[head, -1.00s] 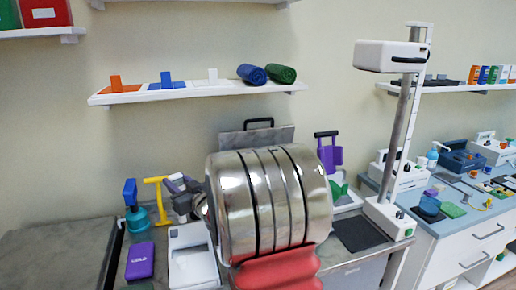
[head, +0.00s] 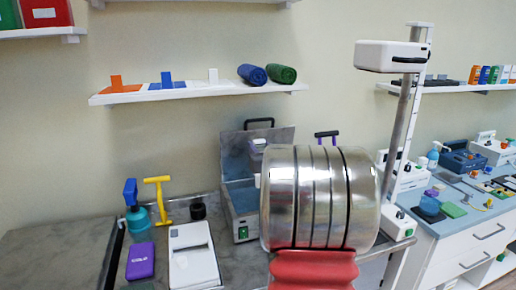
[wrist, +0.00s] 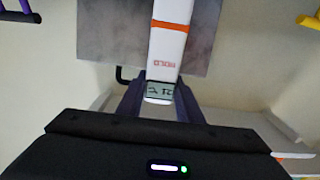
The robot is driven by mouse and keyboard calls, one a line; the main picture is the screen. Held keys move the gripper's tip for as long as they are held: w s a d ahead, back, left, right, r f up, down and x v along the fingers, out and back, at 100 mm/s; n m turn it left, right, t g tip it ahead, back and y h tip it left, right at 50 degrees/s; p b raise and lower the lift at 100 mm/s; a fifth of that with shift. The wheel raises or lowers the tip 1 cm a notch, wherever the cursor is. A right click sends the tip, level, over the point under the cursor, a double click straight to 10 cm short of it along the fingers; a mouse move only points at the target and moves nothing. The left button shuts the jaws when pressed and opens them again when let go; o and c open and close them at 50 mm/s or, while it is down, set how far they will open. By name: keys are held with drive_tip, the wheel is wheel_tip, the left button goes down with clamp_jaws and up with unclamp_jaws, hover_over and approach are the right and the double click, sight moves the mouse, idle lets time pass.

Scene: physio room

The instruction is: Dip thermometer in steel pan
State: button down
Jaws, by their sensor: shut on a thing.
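The thermometer (wrist: 170,42) is white with an orange band, the word HOLD and a small grey display. My gripper (wrist: 159,92) is shut on its display end in the wrist view. The steel pan (head: 243,215) stands on the counter in the head view, with its lid raised at the back and bluish contents inside. A small part of my gripper shows above the pan, left of my large chrome arm, which hides the pan's right side. The thermometer's tip is out of view, so I cannot tell its height over the pan. The raised grey lid (wrist: 120,40) is behind the thermometer in the wrist view.
A white device (head: 193,258), a purple box (head: 140,261), a blue-and-teal plunger-like item (head: 137,215), a yellow T-handled tool (head: 160,205) and a black ring (head: 198,211) stand left of the pan. A white wall shelf (head: 200,91) runs above. The far left counter is clear.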

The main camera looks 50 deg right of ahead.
sight(259, 177)
drive_tip(key=shift+f, duration=0.15)
drive_tip(key=shift+f, duration=5.9)
drive_tip(key=shift+r, duration=0.1)
